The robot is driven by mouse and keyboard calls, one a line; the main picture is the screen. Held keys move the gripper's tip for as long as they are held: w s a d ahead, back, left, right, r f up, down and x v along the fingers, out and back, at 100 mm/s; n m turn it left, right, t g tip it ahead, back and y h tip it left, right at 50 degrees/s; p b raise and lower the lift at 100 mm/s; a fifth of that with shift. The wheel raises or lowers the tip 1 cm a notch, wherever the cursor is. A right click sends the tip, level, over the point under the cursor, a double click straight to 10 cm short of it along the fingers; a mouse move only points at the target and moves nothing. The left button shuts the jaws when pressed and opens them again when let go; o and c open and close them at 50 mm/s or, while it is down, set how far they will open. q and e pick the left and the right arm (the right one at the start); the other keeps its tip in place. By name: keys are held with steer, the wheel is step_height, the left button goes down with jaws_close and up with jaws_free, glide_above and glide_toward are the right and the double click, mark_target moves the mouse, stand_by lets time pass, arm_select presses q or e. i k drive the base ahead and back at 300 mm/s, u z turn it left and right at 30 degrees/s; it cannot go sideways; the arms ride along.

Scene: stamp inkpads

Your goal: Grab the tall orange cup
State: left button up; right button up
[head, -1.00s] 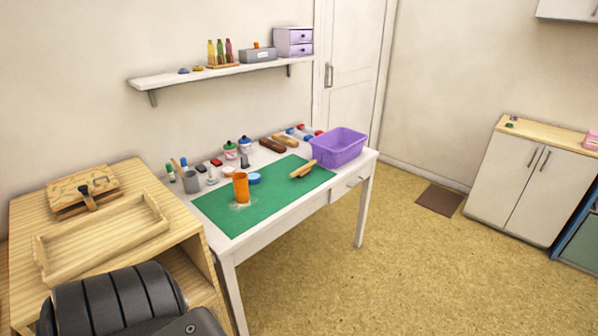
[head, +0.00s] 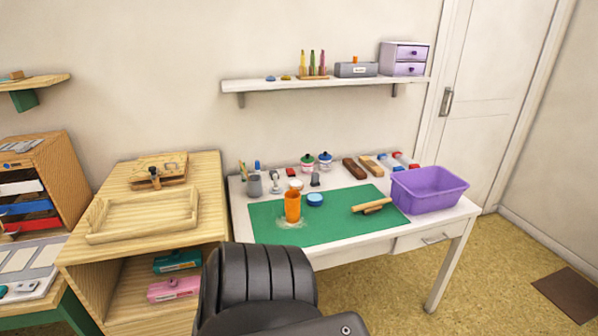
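The tall orange cup (head: 292,207) stands upright on the green mat (head: 345,227), near the mat's left part. A pale patch lies on the mat at its foot. The mat lies on the white table (head: 470,209). Neither of my grippers is in view. A black chair-like form in the lower middle hides part of the table's front left side.
A blue round pad (head: 315,200) sits just right of the cup, and a wooden roller (head: 372,207) lies further right. A grey cup (head: 254,186) and small bottles stand behind. A purple bin (head: 430,190) is at the right. A wooden tray (head: 144,232) is on the left cabinet.

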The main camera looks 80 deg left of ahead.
mark_target(292, 198)
steer(key=u, duration=0.8)
steer(key=i, duration=1)
steer(key=u, duration=1.05)
